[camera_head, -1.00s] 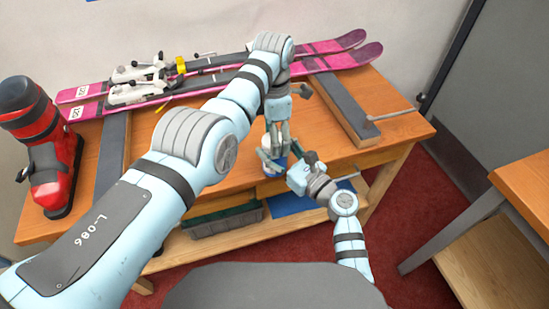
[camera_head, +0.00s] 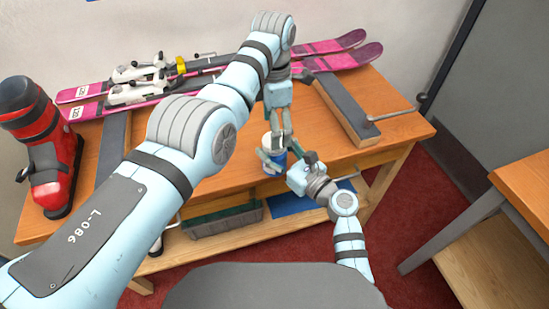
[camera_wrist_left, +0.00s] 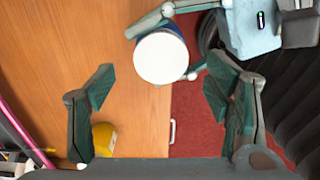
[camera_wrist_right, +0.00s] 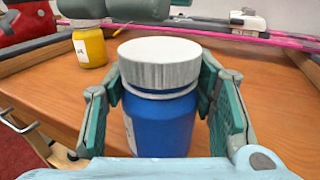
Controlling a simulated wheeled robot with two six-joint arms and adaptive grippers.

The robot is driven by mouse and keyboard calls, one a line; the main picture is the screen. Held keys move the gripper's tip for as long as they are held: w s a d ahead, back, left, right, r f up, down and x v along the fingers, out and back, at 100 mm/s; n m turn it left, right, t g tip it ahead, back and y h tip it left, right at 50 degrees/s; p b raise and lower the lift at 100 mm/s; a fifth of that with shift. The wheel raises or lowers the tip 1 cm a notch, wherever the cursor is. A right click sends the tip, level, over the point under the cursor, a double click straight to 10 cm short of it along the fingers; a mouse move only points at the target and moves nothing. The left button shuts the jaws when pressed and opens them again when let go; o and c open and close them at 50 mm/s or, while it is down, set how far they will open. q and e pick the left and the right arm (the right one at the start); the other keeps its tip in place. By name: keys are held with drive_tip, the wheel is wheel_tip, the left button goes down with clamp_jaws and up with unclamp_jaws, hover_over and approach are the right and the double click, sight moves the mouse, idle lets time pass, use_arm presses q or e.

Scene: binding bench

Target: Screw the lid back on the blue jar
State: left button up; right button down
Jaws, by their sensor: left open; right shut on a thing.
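The blue jar (camera_wrist_right: 160,128) stands upright near the bench's front edge, with the ribbed white lid (camera_wrist_right: 158,62) on its top. A narrow white band shows below the lid; I cannot tell how tightly it sits. My right gripper (camera_wrist_right: 163,100) is shut around the jar's body, below the lid. The jar also shows in the head view (camera_head: 278,172), partly hidden by the grippers. My left gripper (camera_wrist_left: 160,98) is open and empty; in its wrist view the lid (camera_wrist_left: 161,58) lies above the gap between its fingers. The left gripper (camera_head: 281,140) also shows above the jar.
A yellow jar (camera_wrist_right: 90,47) stands behind on the wooden bench (camera_head: 225,178). Pink skis (camera_head: 325,46) lie along the back. A red ski boot (camera_head: 45,150) stands at left. A grey-topped block (camera_head: 345,108) with a metal rod is at right.

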use_arm(q)
drive_tip(key=shift+r, duration=0.5)
drive_tip(key=shift+o, duration=0.6)
drive_tip(key=o, duration=0.4)
drive_tip(key=shift+o, duration=0.2)
use_arm(e)
drive_tip(key=c, duration=0.6)
unclamp_jaws()
drive_tip(key=v, duration=1.2)
